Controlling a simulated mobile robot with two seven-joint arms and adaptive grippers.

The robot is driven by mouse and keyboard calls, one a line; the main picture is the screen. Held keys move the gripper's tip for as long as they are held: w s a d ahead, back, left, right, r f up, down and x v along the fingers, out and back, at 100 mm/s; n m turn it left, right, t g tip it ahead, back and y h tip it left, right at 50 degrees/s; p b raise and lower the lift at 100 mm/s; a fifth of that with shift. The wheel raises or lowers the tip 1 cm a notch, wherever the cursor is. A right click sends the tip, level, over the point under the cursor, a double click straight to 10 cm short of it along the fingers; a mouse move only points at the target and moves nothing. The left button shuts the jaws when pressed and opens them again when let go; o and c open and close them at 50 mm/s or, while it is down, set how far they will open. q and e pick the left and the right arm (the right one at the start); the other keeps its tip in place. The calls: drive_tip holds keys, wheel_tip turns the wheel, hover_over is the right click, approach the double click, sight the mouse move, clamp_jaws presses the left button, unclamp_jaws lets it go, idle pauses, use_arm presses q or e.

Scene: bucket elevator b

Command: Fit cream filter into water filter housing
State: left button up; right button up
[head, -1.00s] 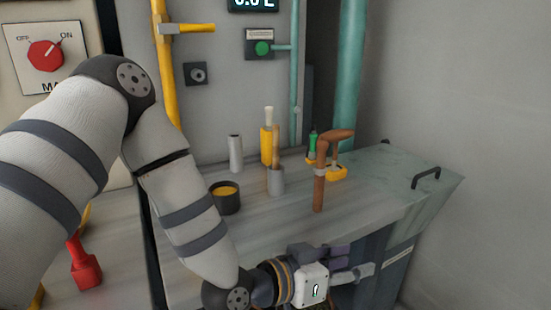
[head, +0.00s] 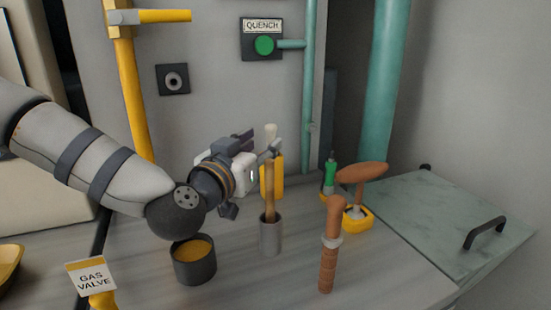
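A cream rounded piece (head: 270,131) shows above an upright yellow cylinder (head: 278,176) at the back of the bench; I cannot tell which of them is the filter or the housing. My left gripper (head: 264,150) reaches in from the left, just in front of and beside them. Its grey finger overlaps the gap between cream piece and yellow cylinder in the head view; I cannot tell whether it touches them. Whether its fingers are open or shut is unclear. The pale upright cylinder seen before is hidden behind my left gripper. My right gripper is not in view.
A grey metal cup (head: 270,238) with a wooden handle stands in front. A dark pot (head: 195,268) with yellow contents is left of it. A brown handle (head: 328,267) stands upright, and a green-handled tool (head: 329,175) stands behind it. The hatch lid (head: 430,220) is clear.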

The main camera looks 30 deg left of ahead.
sight(269, 130)
use_arm(q)
drive_tip(key=w, duration=0.4)
drive_tip(key=w+b, duration=0.1)
drive_tip(key=w, duration=0.1)
drive_tip(key=shift+w+a+r, duration=0.15)
drive_tip(key=shift+a+r, duration=0.2)
drive_tip(key=shift+r, duration=0.2)
clamp_jaws()
